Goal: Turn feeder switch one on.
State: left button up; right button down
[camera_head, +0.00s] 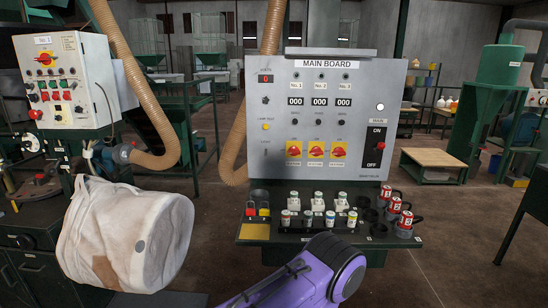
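The grey main board (327,115) stands upright in the middle of the camera_head view. Its columns are labelled No.1, No.2 and No.3 from left to right. A purple and black part of my arm shows at the bottom centre, below the board. Neither gripper's fingers are visible.
A white bulk bag (118,236) hangs at the left, below a control box (62,80). A black ON/OFF switch (374,147) is on the board's right side.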

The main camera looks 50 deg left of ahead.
aim_at(293, 151)
jog(key=u, duration=1.2)
